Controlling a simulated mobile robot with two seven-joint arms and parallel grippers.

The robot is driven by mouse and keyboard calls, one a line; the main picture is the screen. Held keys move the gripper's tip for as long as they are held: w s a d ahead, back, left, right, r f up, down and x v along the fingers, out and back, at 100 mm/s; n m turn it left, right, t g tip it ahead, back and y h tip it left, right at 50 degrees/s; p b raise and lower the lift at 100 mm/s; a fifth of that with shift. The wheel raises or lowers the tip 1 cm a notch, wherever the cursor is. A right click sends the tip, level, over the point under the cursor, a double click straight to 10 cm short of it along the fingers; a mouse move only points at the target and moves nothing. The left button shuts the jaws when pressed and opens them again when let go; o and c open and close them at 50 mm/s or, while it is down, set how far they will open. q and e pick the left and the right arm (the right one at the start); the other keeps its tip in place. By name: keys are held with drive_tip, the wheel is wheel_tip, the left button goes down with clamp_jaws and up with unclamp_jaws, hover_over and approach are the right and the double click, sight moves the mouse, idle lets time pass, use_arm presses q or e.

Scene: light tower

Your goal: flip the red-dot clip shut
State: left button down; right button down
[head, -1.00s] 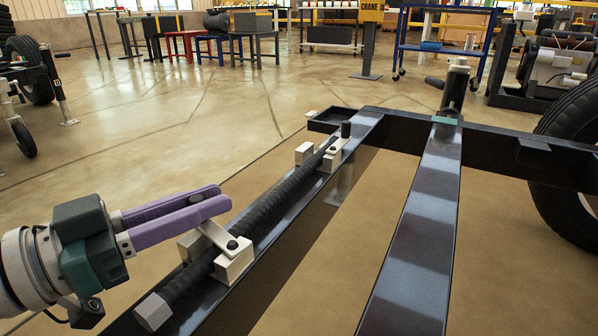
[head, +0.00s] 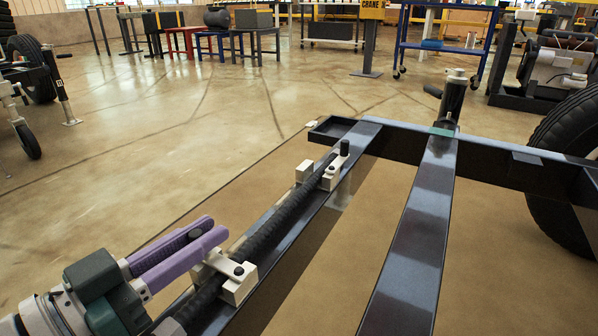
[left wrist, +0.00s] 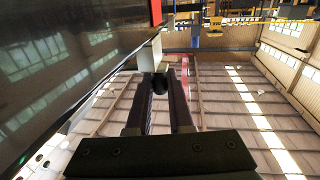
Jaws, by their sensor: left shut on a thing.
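My left gripper (head: 214,231), with purple fingers, is at the near pale clip (head: 240,284) on the dark frame rail. The clip's light arm (head: 216,262) stands raised on the gripper's side, its end at the fingers. In the left wrist view the fingers (left wrist: 162,88) close around a dark round knob (left wrist: 160,83) below a pale block (left wrist: 152,55). A second pale clip (head: 330,178) sits farther along the same rail. A black ribbed bundle (head: 277,224) runs along the rail through both clips. I cannot make out a red dot on either clip. My right gripper is out of view.
A second dark beam (head: 408,255) runs parallel on the right, and a cross beam (head: 490,158) joins both at the far end. The floor left of the rail is open.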

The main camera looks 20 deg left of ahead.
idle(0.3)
use_arm(q)
drive_tip(key=c, duration=0.8)
unclamp_jaws()
drive_tip(key=shift+s, duration=0.1)
drive_tip(key=shift+s+a, duration=0.1)
drive_tip(key=shift+s, duration=0.2)
drive_tip(key=p+v, duration=0.3)
drive_tip(key=v, duration=0.6)
drive_tip(key=shift+s, duration=0.2)
drive_tip(key=shift+r, duration=0.1)
